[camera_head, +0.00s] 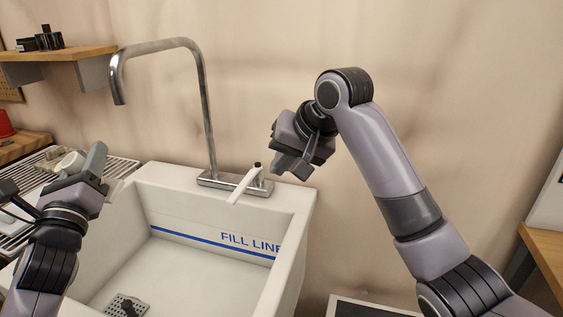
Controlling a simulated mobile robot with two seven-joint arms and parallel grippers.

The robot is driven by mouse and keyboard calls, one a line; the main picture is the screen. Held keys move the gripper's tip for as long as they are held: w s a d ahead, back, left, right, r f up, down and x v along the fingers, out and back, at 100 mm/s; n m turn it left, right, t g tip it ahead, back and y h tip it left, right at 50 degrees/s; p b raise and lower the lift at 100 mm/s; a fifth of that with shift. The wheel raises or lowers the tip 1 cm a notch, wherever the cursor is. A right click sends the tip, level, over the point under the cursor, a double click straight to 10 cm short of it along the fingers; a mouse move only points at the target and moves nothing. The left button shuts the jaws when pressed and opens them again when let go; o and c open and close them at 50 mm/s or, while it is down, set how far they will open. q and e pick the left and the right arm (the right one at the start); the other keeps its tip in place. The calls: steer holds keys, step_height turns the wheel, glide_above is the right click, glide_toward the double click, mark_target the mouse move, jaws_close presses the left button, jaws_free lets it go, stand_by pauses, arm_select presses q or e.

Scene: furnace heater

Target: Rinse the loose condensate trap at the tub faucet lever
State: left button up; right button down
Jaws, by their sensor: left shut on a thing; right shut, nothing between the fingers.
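The condensate trap (70,163) is a pale, whitish piece at the left, partly hidden by my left gripper (86,172). My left gripper is shut on it, beside the tub's left rim and over the wire rack. The faucet lever (242,187) is a white handle on the chrome faucet base (222,180) at the tub's back rim, angled toward the front. My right gripper (290,170) is shut and empty, a little to the right of the lever. The spout (118,82) arches high over the left of the tub, and no water shows.
The white tub (190,208) has a blue "FILL LINE" stripe and a drain (126,305) at its bottom front. A wire rack (112,165) lies left of it. A wooden shelf (65,54) with small dark items is at the upper left. The tub's inside is clear.

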stand_by(0.4)
arm_select(q)
steer(key=s+r+p, duration=0.1)
steer(key=a+r+p, duration=0.1)
steer(key=shift+s+a+r+p, duration=0.15)
steer(key=shift+s+a+p, duration=0.15)
steer(key=shift+s+p, duration=0.1)
steer(key=shift+s+a+r+p, duration=0.8)
steer(key=shift+s+r+p, duration=0.1)
steer(key=shift+s+p, duration=0.15)
stand_by(0.4)
